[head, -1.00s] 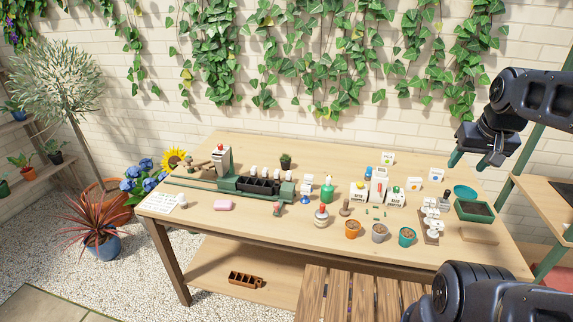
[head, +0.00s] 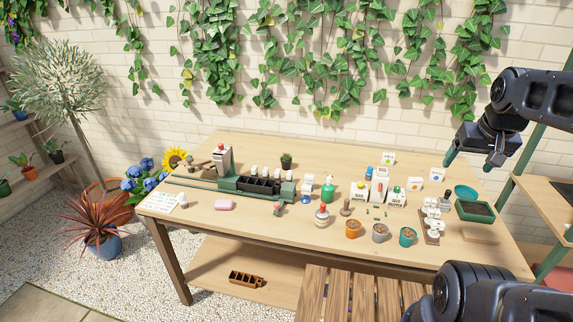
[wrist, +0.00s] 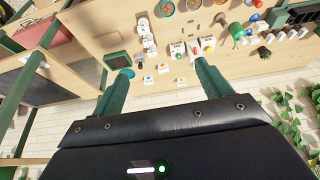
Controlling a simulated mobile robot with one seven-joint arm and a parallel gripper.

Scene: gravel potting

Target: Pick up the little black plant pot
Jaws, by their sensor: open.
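The little black plant pot (head: 286,166) stands upright at the back of the potting table, with a bushy green plant in it. It also shows in the wrist view near the right edge (wrist: 264,52), small and dark. My gripper (head: 473,160) is open and empty, in the air above the right end of the table, far to the right of the pot. In the wrist view its two green fingers (wrist: 161,68) are spread apart with only the table and small items beyond them.
A green rack with a black tray (head: 258,186) stands in front of the pot. The brick wall with ivy (head: 330,70) is behind. Bare tabletop surrounds the pot's back.

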